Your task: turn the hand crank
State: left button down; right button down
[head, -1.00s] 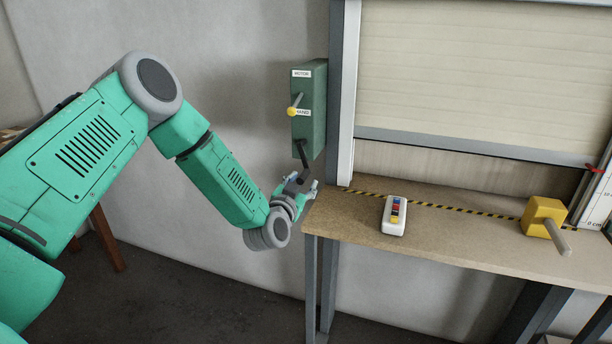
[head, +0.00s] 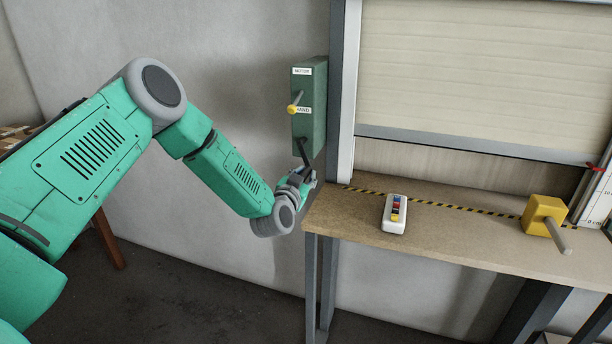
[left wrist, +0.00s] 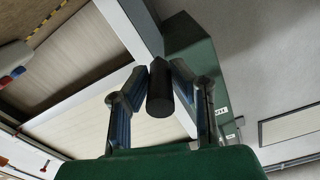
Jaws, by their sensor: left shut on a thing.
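A narrow green box (head: 311,110) is fixed on the wall beside the shutter frame. A dark crank arm (head: 305,153) hangs from its lower front, tilted down to the right. My left gripper (head: 309,181) is at the crank's lower end. In the left wrist view, the crank's black cylindrical grip (left wrist: 160,92) sits between the two fingers of my left gripper (left wrist: 161,86), which is shut on it. The fingers' exact contact is small and partly hidden in the head view. My right gripper is not in view.
The pale shutter (head: 480,75) hangs partly raised over a wooden bench (head: 350,222). On the bench are a white button box (head: 394,214) and a yellow block with a grey rod (head: 544,214).

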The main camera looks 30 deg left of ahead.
pick_arm(q)
jog(key=shift+a, duration=0.2)
jog(key=shift+s+a, duration=0.1)
jog(key=shift+a, duration=0.05)
dwell(0.4)
jog(key=s+a+r+m+b, duration=0.1)
jog(key=a+r+m, duration=0.2)
jog(key=m, duration=0.7)
jog(key=s+a+r+m+b, duration=0.1)
jog(key=a+r+m+b, duration=0.1)
jog(key=a+m, duration=0.4)
jog(key=shift+r+m+b, duration=0.3)
jog(key=shift+r+m, duration=0.25)
jog(key=shift+m, duration=1.65)
